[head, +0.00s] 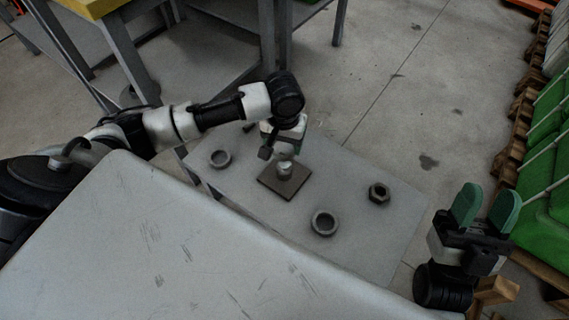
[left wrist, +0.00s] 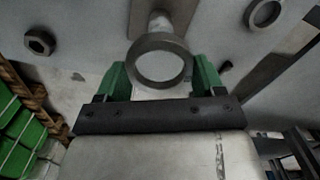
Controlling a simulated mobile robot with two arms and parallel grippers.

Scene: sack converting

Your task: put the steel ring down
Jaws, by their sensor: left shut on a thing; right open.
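A steel ring (left wrist: 131,61) is held between the green fingers of my left gripper (left wrist: 160,78), seen in the left wrist view. In the head view this gripper (head: 284,154) is low over a brown square plate (head: 271,183), and the held ring is hard to make out. A pale upright post (head: 285,169) stands on the plate under the gripper; it also shows behind the ring in the left wrist view (left wrist: 159,22). I cannot tell whether the ring is around the post. My right gripper (head: 485,208) is open and empty at the right.
Green sacks on pallets (head: 540,150) stand at the far right.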

